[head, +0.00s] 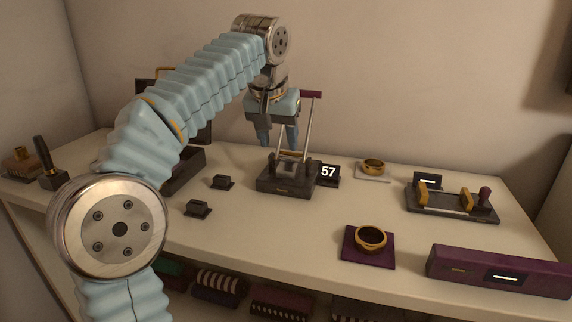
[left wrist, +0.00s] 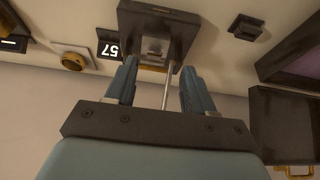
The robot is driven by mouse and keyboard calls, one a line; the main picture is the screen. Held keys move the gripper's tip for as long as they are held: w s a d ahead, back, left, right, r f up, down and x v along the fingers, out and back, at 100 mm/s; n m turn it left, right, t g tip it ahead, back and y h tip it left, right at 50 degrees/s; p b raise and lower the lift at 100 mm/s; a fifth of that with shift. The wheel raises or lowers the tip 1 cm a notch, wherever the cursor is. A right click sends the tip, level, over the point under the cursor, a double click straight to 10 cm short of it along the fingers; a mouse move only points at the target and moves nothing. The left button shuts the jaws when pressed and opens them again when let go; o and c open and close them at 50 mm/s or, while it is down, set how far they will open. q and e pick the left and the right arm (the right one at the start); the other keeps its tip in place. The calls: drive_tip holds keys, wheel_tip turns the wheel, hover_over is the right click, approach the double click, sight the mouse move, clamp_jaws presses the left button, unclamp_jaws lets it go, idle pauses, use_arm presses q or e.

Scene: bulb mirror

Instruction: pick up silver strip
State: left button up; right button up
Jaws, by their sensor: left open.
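My left gripper (head: 279,138) is open and points down over the back of a dark press-like device (head: 286,184) with a thin upright lever. In the left wrist view its two blue fingers (left wrist: 158,72) stand apart, with the lever's metal rod (left wrist: 167,88) showing between them; I cannot tell its depth. A small silver-grey piece (head: 289,167) lies in the device's middle; it may be the silver strip, but its outline is partly hidden by the device. The device also shows in the left wrist view (left wrist: 178,22). My right gripper is out of view.
A "57" display (head: 328,173) stands right of the device. Two small dark blocks (head: 222,182) (head: 198,208) lie left of it. A brass ring on a purple pad (head: 352,252), a clamp fixture (head: 452,208) and a purple bar (head: 500,270) occupy the right. The front middle is clear.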

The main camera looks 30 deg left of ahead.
use_arm(q)
drive_tip(key=x, duration=0.4)
drive_tip(key=b+x, duration=0.1)
drive_tip(key=shift+w+d+f, duration=0.25)
drive_tip(key=shift+w+f, duration=0.05)
drive_tip(key=shift+w, duration=0.15)
clamp_jaws()
